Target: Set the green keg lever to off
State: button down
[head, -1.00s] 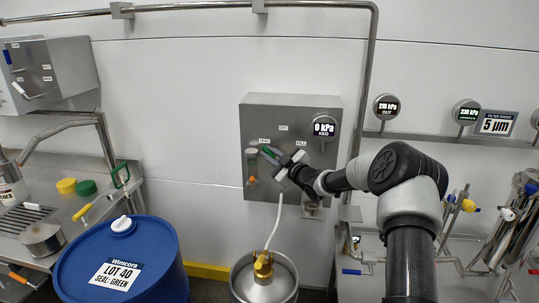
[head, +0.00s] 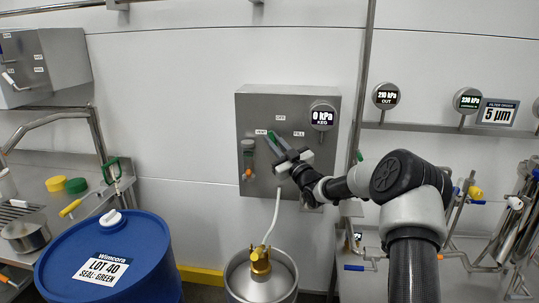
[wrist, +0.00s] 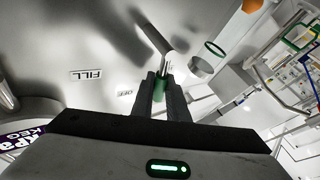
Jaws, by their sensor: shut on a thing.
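The green keg lever (head: 272,136) is on the grey wall panel (head: 255,196). Its green end points up and to the left, between the VENT label (head: 261,131) and the top of the label arc. My gripper (head: 281,149) is shut on the lever, and my arm reaches in from the right. In the wrist view the green grip (wrist: 158,90) shows between the two dark fingers (wrist: 166,80), with a pale rod beyond it. The OFF label (wrist: 125,93) is close to the left finger, and the FILL label (wrist: 85,74) is further left.
The keg gauge (head: 323,117) on the panel reads 0 kPa. A white hose runs down to a steel keg (head: 262,283). A blue drum (head: 105,255) stands at left. Pipework fills the right side.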

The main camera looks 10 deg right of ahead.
jog(key=shift+s+d+r+m+t+h+b, duration=0.1)
jog(key=shift+d+m+t+h+b, duration=0.3)
jog(key=shift+m, duration=0.35)
jog(key=shift+s+d+f+m+t+h+b, duration=0.1)
jog(key=shift+d+m+t+b, duration=0.15)
jog(key=shift+m+t, duration=0.45)
jog(key=shift+s+d+r+m+t+h+b, duration=0.1)
jog(key=shift+d+m+t+h+b, duration=0.15)
jog(key=shift+m, duration=0.6)
jog(key=shift+d, duration=0.1)
jog(key=c, duration=2)
grip_release()
jog(key=p+v, duration=0.2)
jog(key=v, duration=1.5)
jog(key=shift+f, duration=0.2)
jog(key=shift+s, duration=0.1)
